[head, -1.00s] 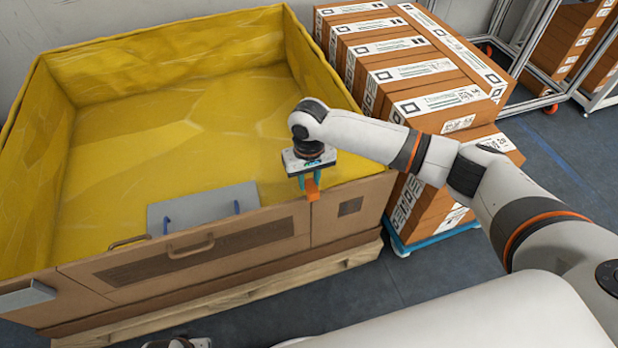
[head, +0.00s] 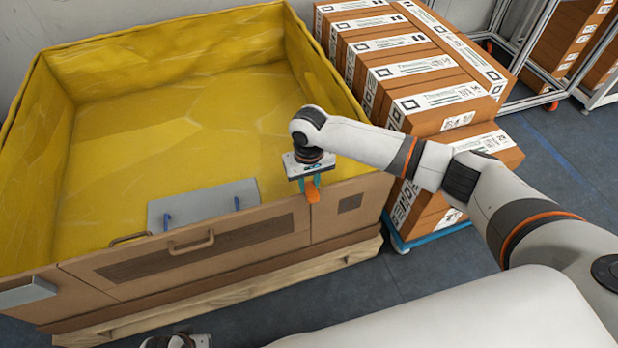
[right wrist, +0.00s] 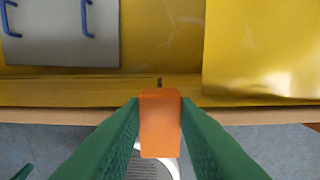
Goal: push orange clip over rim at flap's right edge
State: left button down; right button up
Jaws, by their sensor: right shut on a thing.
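My right gripper (head: 311,182) is shut on the orange clip (head: 313,196), above the front rim of the yellow-lined box. In the right wrist view the clip (right wrist: 160,122) sits between the green fingers and overlaps the rim (right wrist: 70,115). Whether it straddles the rim or is only above it, I cannot tell. The brown flap (head: 230,237) with a handle is the middle of the front wall; the clip is at its upper right edge. A part low in the head view may be my left gripper (head: 178,342); its jaws cannot be made out.
A grey panel (head: 205,205) with blue handles lies inside the box lining (head: 150,130). A grey piece (head: 28,292) sits on the rim at far left. Stacked brown cartons (head: 440,100) stand close right of the box. The floor in front of the box is clear.

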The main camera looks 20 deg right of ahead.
jog(key=shift+s+f, duration=0.15)
jog(key=shift+f, duration=0.2)
